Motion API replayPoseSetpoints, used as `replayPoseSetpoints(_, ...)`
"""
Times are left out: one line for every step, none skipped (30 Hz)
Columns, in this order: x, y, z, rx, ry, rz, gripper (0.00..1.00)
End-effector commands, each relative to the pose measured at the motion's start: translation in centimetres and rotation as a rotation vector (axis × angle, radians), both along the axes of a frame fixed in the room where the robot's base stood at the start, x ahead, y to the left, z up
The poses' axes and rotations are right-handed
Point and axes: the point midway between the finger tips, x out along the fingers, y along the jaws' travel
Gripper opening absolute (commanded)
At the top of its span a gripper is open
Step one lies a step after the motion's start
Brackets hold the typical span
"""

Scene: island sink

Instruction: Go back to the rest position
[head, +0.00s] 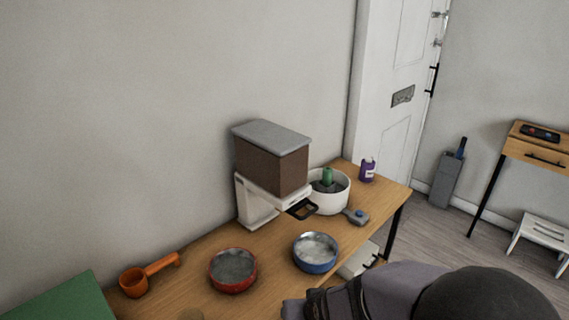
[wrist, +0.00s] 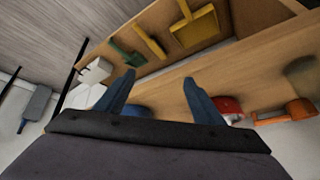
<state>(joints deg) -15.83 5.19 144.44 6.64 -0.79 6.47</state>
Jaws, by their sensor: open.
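My gripper (wrist: 158,78) is in the wrist view, its two blue fingers spread apart with nothing between them. The wooden table shows beyond the fingers. In the head view my dark arm comes in from the bottom right, and its end is at the bottom edge, in front of the table. The fingertips cannot be made out there.
On the table (head: 190,280) are a red bowl (head: 233,271), a blue bowl (head: 316,253), an orange scoop (head: 148,275), a brown-and-white dispenser (head: 271,165), a white pot (head: 330,192) and a purple container (head: 367,170). A white door (head: 398,120) stands behind.

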Motion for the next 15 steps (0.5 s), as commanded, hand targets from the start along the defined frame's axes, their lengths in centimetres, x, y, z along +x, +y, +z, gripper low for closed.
replayPoseSetpoints(-1.2, -1.7, -0.8, -0.021, 0.055, -0.013, 0.62)
replayPoseSetpoints(-2.1, -2.5, -1.2, -0.034, 0.094, -0.015, 0.62)
replayPoseSetpoints(-3.4, -3.6, -1.6, -0.050, 0.145, -0.018, 0.62)
replayPoseSetpoints(-4.3, -4.3, -1.8, -0.061, 0.181, -0.022, 0.62)
replayPoseSetpoints(-5.3, -5.0, -2.0, -0.071, 0.216, -0.025, 0.62)
replayPoseSetpoints(-6.5, -6.0, -2.2, -0.084, 0.262, -0.028, 0.62)
replayPoseSetpoints(-7.4, -6.6, -2.3, -0.092, 0.296, -0.031, 0.62)
replayPoseSetpoints(-8.3, -7.2, -2.3, -0.100, 0.328, -0.034, 0.62)
replayPoseSetpoints(-9.6, -8.0, -2.4, -0.109, 0.373, -0.038, 0.62)
replayPoseSetpoints(-10.5, -8.5, -2.4, -0.115, 0.403, -0.040, 0.62)
replayPoseSetpoints(-11.4, -9.1, -2.5, -0.121, 0.435, -0.043, 0.62)
replayPoseSetpoints(-12.6, -9.7, -2.4, -0.127, 0.475, -0.048, 0.62)
replayPoseSetpoints(-13.6, -10.2, -2.4, -0.132, 0.507, -0.050, 0.62)
replayPoseSetpoints(-14.5, -10.6, -2.3, -0.136, 0.536, -0.054, 0.62)
replayPoseSetpoints(-14.2, -10.4, 0.0, -0.137, 0.529, -0.047, 0.62)
